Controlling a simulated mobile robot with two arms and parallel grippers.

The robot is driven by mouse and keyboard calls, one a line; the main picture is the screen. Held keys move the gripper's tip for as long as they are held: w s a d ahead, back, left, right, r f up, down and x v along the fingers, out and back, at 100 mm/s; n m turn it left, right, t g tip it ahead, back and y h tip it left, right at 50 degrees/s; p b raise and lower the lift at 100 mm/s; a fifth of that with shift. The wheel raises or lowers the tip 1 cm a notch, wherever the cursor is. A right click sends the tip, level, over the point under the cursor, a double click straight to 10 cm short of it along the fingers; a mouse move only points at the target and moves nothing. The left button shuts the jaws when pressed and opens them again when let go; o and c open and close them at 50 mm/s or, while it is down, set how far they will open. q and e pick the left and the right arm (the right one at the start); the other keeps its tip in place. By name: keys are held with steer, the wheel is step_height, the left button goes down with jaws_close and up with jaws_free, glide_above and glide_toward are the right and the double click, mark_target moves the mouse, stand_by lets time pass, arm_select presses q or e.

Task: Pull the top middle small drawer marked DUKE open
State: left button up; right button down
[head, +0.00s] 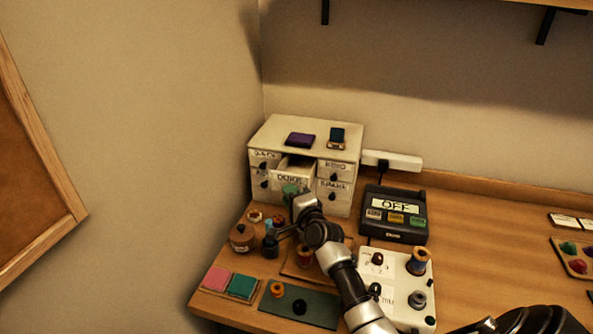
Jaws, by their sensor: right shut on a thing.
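The small DUKE drawer (291,177) is at the top middle of the cream drawer cabinet (341,207) at the back left of the table. It stands out from the cabinet front, and a dark gap shows above and behind its label. My right gripper (292,197) is just in front of and below the label, shut on the drawer's knob. The knob and fingertips are mostly hidden by the gripper and hard to make out. My left gripper is out of view.
A purple pad (300,139) and a small dark green block (337,135) lie on the cabinet top. A black box marked OFF (395,228) stands right of it. A round wooden pot (242,239) and several spools stand near my right arm. Pink and green pads lie in front.

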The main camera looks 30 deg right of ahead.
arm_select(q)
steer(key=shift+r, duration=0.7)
arm_select(e)
steer(key=shift+s+a, duration=0.75)
steer(key=shift+a, duration=0.15)
steer(key=c, duration=1)
jaws_free()
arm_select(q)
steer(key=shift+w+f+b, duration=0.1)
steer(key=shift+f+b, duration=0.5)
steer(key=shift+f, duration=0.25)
arm_select(e)
steer(key=s, duration=1)
steer(key=shift+s+a, duration=0.35)
steer(key=shift+a, duration=0.05)
